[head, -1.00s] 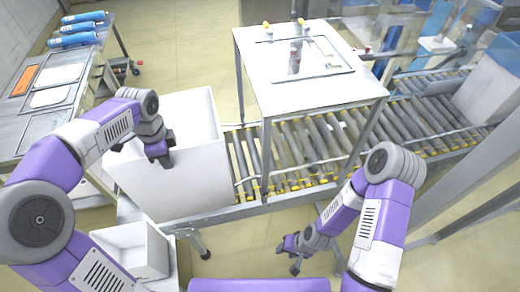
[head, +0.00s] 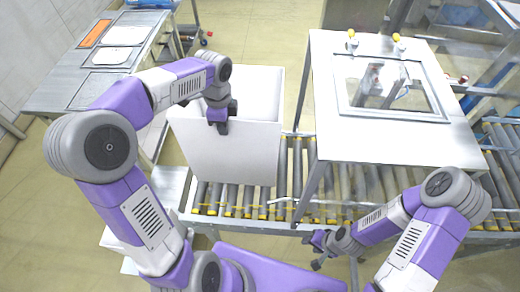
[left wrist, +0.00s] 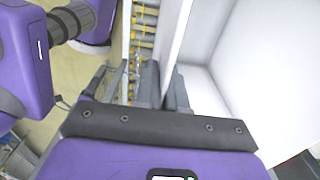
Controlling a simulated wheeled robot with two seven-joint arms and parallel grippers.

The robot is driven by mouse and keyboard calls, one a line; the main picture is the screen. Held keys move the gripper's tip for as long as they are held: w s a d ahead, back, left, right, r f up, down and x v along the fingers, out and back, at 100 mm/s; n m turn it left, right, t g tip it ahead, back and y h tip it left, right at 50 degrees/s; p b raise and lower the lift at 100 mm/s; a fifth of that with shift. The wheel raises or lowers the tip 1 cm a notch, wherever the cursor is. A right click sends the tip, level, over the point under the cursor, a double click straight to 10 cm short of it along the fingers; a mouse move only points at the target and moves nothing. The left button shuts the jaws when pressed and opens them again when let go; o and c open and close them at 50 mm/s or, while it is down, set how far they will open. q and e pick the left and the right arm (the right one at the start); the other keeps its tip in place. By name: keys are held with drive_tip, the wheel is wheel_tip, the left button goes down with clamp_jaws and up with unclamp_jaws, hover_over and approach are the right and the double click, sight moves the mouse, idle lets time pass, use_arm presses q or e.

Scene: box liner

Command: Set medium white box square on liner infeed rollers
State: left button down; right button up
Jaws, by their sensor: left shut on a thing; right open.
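The medium white box (head: 230,158) is open-topped and stands upright over the left end of the roller conveyor (head: 240,200). Bare rollers show in front of its near wall, whose lower edge runs slightly slanted to the rollers' side rail. I cannot tell whether its base rests fully on the rollers. My left gripper (head: 218,122) is shut on the top edge of the box's near wall. In the left wrist view the box wall (left wrist: 181,40) passes between the fingers (left wrist: 163,88), and the inside is empty where visible. My right gripper (head: 318,248) is open and empty, in front of the conveyor.
A white-topped metal frame (head: 390,140) with a window stands over the conveyor to the right of the box. A steel bench (head: 75,92) with trays stands at the back left. A small white container (head: 115,240) is mostly hidden behind my left arm.

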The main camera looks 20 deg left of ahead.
sight(227, 146)
use_arm(q)
wheel_tip(227, 146, down, 9)
drive_tip(key=shift+s+b, duration=0.15)
drive_tip(key=shift+b, duration=0.35)
drive_tip(key=shift+f, duration=0.4)
drive_tip(key=shift+f, duration=0.2)
drive_tip(key=c, duration=1.2)
unclamp_jaws()
drive_tip(key=shift+c, duration=0.2)
drive_tip(key=shift+r, duration=0.15)
